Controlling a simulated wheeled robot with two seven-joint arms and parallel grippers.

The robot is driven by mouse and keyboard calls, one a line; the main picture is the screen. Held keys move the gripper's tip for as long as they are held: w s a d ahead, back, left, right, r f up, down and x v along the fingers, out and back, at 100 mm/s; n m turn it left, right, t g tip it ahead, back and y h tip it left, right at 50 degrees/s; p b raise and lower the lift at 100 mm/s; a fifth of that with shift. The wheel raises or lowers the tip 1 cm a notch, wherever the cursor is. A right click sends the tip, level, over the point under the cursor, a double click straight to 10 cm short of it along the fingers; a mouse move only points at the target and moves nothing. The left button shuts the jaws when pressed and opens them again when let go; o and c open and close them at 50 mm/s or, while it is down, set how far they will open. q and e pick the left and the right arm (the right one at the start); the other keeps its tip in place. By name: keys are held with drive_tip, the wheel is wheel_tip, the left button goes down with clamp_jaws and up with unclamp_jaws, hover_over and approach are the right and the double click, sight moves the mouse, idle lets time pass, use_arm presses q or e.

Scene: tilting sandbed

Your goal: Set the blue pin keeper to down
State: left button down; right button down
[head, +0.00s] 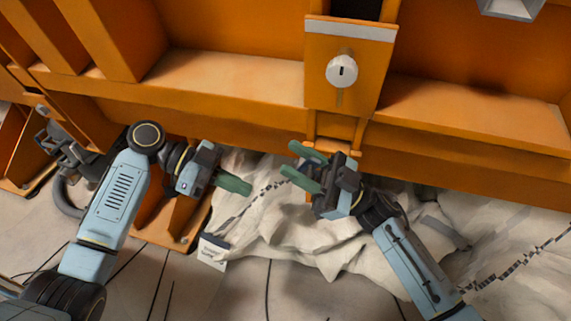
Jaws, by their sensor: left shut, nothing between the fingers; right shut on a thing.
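I cannot make out a blue pin keeper in the head view. An orange plate (330,95) with a pale strip along its top stands at upper centre. It carries a white round knob (342,71) with a dark slot. My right gripper (296,165) is below the plate, by the orange frame's lower edge. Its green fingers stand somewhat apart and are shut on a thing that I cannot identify. My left gripper (245,187) is further left, over the pale cloth-like heap, with its green fingers shut and empty.
The orange frame (230,80) with ribs and ledges spans the top. A crumpled pale sheet (290,245) lies below it, with a dark-and-light cord across it. A small white label card (212,252) lies at its left edge. Grey floor with dark lines is in front.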

use_arm(q)
drive_tip(key=w+a+r+m+g+h, duration=0.25)
drive_tip(key=r+m, duration=0.25)
drive_tip(key=r, duration=0.5)
use_arm(e)
drive_tip(key=shift+s+a+f, duration=0.2)
drive_tip(key=shift+s+f, duration=0.1)
use_arm(q)
drive_tip(key=x, duration=1.3)
drive_tip(key=shift+g, duration=0.35)
drive_tip(key=shift+s+d+y, duration=0.1)
drive_tip(key=shift+s+y, duration=0.1)
drive_tip(key=shift+y, duration=0.05)
drive_tip(key=shift+s+d+y, duration=0.3)
drive_tip(key=shift+d, duration=0.25)
use_arm(e)
drive_tip(key=shift+a, duration=0.15)
drive_tip(key=c, duration=1.4)
unclamp_jaws()
drive_tip(key=shift+o, duration=1.4)
drive_tip(key=shift+s+r, duration=0.1)
drive_tip(key=shift+r, duration=0.05)
drive_tip(key=shift+d+r, duration=0.1)
drive_tip(key=shift+d, duration=0.1)
